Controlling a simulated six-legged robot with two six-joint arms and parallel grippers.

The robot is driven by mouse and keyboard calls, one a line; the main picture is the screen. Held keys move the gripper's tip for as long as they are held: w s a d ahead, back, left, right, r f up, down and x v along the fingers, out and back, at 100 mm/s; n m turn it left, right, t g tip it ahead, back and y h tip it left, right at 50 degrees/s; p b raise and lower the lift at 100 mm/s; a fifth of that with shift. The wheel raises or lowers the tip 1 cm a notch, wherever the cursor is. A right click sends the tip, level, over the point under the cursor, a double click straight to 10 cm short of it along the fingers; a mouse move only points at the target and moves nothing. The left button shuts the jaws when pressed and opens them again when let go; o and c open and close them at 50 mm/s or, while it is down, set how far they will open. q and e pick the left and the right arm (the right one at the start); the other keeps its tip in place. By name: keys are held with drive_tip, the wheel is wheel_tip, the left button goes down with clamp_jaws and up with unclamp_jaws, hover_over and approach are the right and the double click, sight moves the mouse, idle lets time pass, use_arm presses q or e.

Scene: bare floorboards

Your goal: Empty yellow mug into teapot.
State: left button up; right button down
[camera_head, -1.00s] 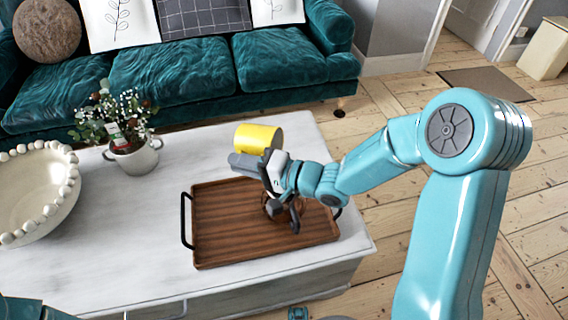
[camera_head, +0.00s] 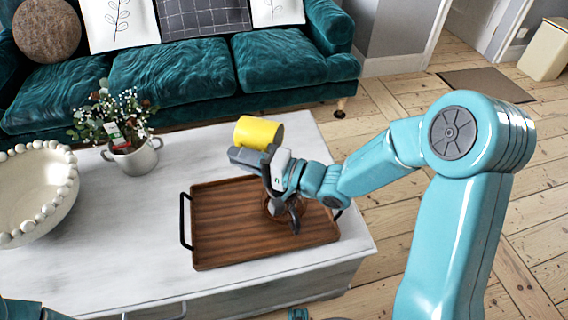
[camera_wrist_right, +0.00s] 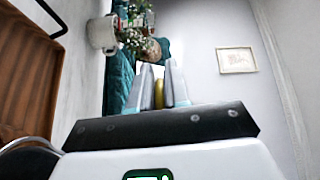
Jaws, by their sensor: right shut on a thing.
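The yellow mug (camera_head: 258,132) is in the air above the far edge of the wooden tray, tipped on its side with its right end a little lower. My right gripper (camera_head: 247,157) is shut on it from the near side. In the right wrist view a strip of the yellow mug (camera_wrist_right: 158,95) shows between the two fingers (camera_wrist_right: 160,88). A glassy brownish shape (camera_head: 271,207) on the tray, mostly hidden behind my right wrist, may be the teapot; I cannot make out its spout or lid. My left gripper is not in view.
The wooden tray (camera_head: 215,225) with dark handles lies on the white table (camera_head: 130,230). A potted plant (camera_head: 133,158) and a beaded bowl (camera_head: 35,195) stand to the left. A green sofa (camera_head: 180,80) is behind. The tray's left half is bare.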

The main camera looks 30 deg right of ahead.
drive_tip(key=shift+s+r+t+b, duration=0.1)
drive_tip(key=shift+t+b, duration=0.2)
drive_tip(key=shift+b, duration=0.3)
